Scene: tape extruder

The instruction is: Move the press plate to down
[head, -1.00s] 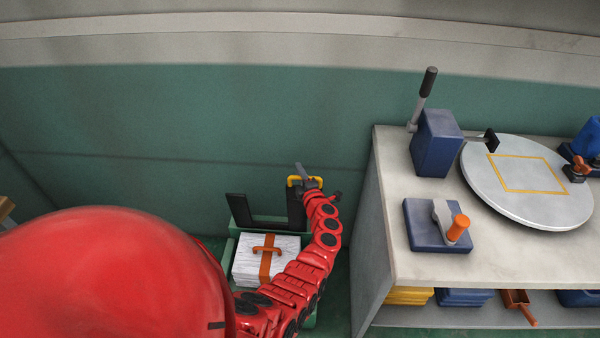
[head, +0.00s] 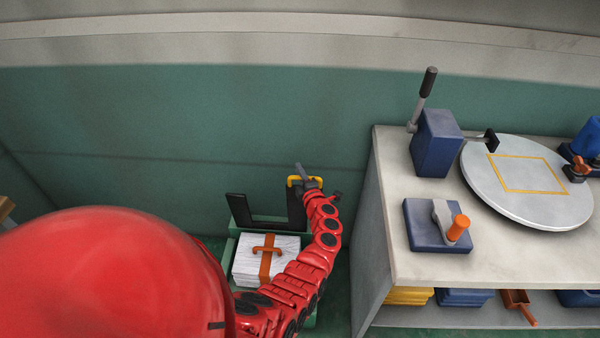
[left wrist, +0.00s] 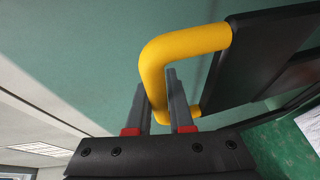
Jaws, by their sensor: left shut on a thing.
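The press plate appears to be the black upright part (head: 296,212) with a yellow handle (head: 291,181) at its top, raised behind a white stack. In the left wrist view the yellow handle (left wrist: 190,44) is a thick loop fixed to the black plate (left wrist: 262,45). My left gripper (head: 304,175) is at the handle, and its two fingers (left wrist: 160,105) are shut around the handle's near bar. The arm hides part of the plate and the right side of the stack. My right gripper is in neither view.
The white stack (head: 282,268) with an orange strap and handle (head: 266,254) sits below in a green frame. To the right stands a grey table (head: 392,240) with a blue lever block (head: 436,145) and a round disc (head: 500,200). A green wall is close behind.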

